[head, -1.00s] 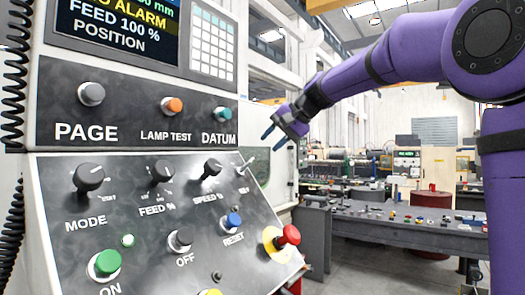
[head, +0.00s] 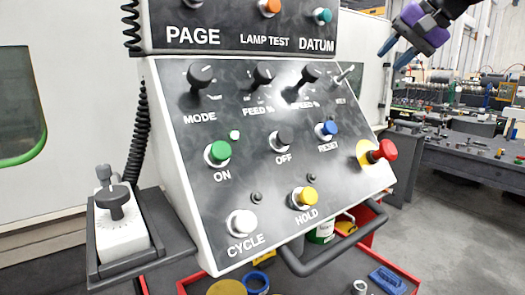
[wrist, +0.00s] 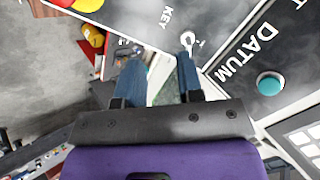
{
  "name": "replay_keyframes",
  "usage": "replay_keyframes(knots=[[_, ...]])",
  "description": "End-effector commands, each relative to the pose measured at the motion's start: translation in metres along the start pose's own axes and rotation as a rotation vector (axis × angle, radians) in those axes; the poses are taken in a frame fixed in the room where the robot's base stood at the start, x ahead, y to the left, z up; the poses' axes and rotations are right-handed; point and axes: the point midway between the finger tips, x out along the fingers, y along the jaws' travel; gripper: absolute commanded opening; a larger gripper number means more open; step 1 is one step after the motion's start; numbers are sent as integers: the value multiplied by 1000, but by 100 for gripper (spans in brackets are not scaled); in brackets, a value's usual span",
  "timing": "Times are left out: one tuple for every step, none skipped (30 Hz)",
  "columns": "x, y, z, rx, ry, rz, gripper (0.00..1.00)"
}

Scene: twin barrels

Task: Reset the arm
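My gripper (head: 393,52) is at the upper right of the head view, above and to the right of the key switch (head: 343,75) on the sloped panel (head: 235,185). Its two blue fingers are apart with nothing between them in the wrist view (wrist: 160,63). The silver key switch (wrist: 188,42) shows there just beyond the right fingertip; I cannot tell whether they touch. My purple arm shows only at its end in the head view. The blue RESET button (head: 327,129) is on the panel, left of the red stop knob (head: 378,151).
The upper panel holds the teal DATUM button (head: 322,16), also in the wrist view (wrist: 269,84). A black handle bar (head: 330,250) runs below the panel. A red-edged cart (head: 390,262) with small items stands underneath. Grey floor (head: 455,225) is open at the right.

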Motion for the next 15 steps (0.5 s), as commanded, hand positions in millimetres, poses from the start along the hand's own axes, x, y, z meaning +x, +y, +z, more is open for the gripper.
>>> replay_keyframes(knots=[[-4, 6, 19, -20, -2, 24, 34], [-4, 11, 29, -32, -4, 39, 34], [-5, 18, 43, -49, -6, 61, 34], [-6, 22, 53, -63, -8, 77, 34], [-7, 28, 64, -76, -10, 93, 34], [-8, 34, 77, -94, -12, 114, 34], [-8, 40, 87, -108, -14, 131, 34], [-8, 46, 98, -122, -15, 147, 34], [-9, 53, 111, -141, -17, 168, 34], [-9, 59, 122, -156, -20, 184, 34], [-9, 65, 132, -171, -21, 200, 34], [-9, 73, 145, -192, -23, 221, 34], [-9, 79, 155, -208, -24, 236, 34], [-9, 85, 165, -225, -27, 253, 34], [-8, 94, 179, -246, -29, 274, 34]])
